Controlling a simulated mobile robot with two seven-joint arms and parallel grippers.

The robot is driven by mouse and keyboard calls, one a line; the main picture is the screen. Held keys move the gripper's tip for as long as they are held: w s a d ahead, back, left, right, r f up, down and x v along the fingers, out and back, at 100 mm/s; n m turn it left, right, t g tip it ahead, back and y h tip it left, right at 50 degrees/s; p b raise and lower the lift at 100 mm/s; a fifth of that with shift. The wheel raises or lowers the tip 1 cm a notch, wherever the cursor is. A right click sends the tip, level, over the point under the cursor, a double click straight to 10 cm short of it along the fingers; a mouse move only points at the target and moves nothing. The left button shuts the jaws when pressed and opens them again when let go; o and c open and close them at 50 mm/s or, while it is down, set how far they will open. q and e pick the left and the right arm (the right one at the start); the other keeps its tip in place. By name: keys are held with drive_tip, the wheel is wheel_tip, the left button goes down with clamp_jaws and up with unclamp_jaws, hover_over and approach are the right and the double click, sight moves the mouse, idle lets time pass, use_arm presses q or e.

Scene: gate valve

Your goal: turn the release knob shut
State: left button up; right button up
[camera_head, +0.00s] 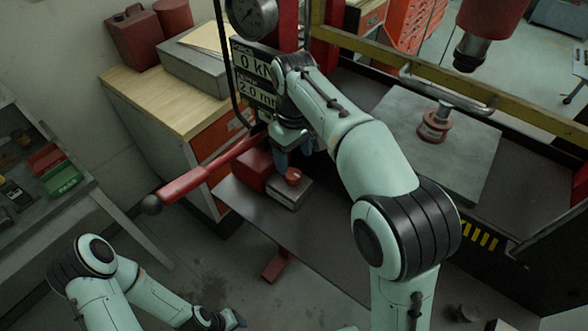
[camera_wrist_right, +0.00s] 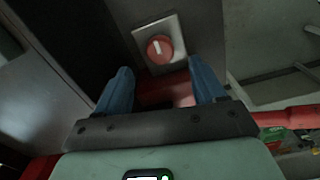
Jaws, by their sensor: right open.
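The release knob (camera_head: 293,176) is a small red round knob on a grey block beside the red pump body (camera_head: 256,168). In the right wrist view the knob (camera_wrist_right: 160,48) sits on a light square plate, its white mark nearly upright with a slight tilt. My right gripper (camera_head: 292,163) is close to the knob in the head view. In the wrist view its blue fingers (camera_wrist_right: 162,78) are spread and empty, with the knob beyond their tips, roughly between them. My left gripper (camera_head: 236,320) is low at the bottom edge, away from the knob; its jaws are unclear.
A red lever with a black ball end (camera_head: 180,187) sticks out left of the pump. A gauge (camera_head: 251,15) and a display (camera_head: 254,75) stand behind. A wooden-topped cabinet (camera_head: 150,95) is at left. A metal plate (camera_head: 460,155) bears a small red-and-metal part (camera_head: 435,126).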

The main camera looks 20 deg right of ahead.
sight(294, 174)
wheel_tip(294, 174, down, 6)
drive_tip(key=shift+f, duration=0.2)
drive_tip(key=shift+c, duration=0.4)
drive_tip(key=c, duration=1)
